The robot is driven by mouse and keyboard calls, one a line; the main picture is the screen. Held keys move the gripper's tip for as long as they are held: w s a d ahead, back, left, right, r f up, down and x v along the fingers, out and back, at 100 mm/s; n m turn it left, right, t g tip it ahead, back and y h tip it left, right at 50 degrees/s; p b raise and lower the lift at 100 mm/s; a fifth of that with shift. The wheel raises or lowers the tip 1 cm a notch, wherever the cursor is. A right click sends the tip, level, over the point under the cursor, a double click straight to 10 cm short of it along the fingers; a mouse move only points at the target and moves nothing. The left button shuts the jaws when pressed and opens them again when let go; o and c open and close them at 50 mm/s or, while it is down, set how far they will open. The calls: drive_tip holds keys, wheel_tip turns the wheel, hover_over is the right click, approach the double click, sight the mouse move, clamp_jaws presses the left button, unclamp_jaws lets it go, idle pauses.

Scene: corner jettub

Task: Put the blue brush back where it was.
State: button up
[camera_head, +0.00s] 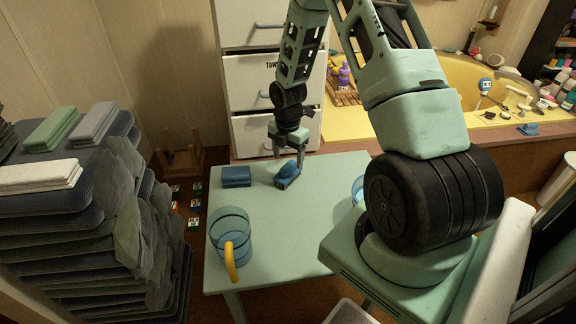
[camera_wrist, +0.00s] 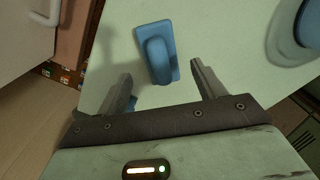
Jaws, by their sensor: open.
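The blue brush (camera_head: 288,174), with a raised handle, is on the green table (camera_head: 270,225) near its back edge. In the wrist view the brush (camera_wrist: 158,52) lies just beyond and between my fingertips, with the handle on top. My gripper (camera_head: 290,155) points down at the brush from above, open and empty; its spread fingers also show in the wrist view (camera_wrist: 160,75). No finger is seen closed on the brush. The brush's underside is hidden.
A clear blue mug (camera_head: 232,232) with a yellow handle stands at the table's front left. A white drawer unit (camera_head: 270,85) stands behind.

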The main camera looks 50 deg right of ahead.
sight(288, 164)
wheel_tip(288, 164, up, 5)
drive_tip(key=shift+r+p, duration=0.15)
drive_tip(key=shift+p, duration=0.25)
drive_tip(key=s+a+r+m, duration=0.15)
drive_tip(key=a+r, duration=0.35)
drive_tip(key=a, duration=0.6)
drive_tip(key=s+a+r+m, duration=0.1)
drive_tip(key=a+r+m, duration=0.3)
drive_tip(key=a, duration=0.6)
drive_tip(key=s+a+r+m, duration=0.3)
drive_tip(key=s+a, duration=0.4)
drive_tip(key=s, duration=0.3)
drive_tip(key=s+a+r+m, duration=0.3)
drive_tip(key=s+a+r, duration=0.2)
drive_tip(key=s+a, duration=0.3)
drive_tip(key=s, duration=0.2)
drive_tip(key=shift+s+a+r+y, duration=0.15)
drive_tip(key=shift+s+r+y, duration=0.15)
drive_tip(key=shift+s, duration=0.1)
drive_tip(key=shift+m, duration=0.25)
wheel_tip(288, 164, up, 15)
drive_tip(key=p, duration=1.4)
drive_tip(key=shift+f+p, duration=0.2)
drive_tip(key=shift+p, duration=0.15)
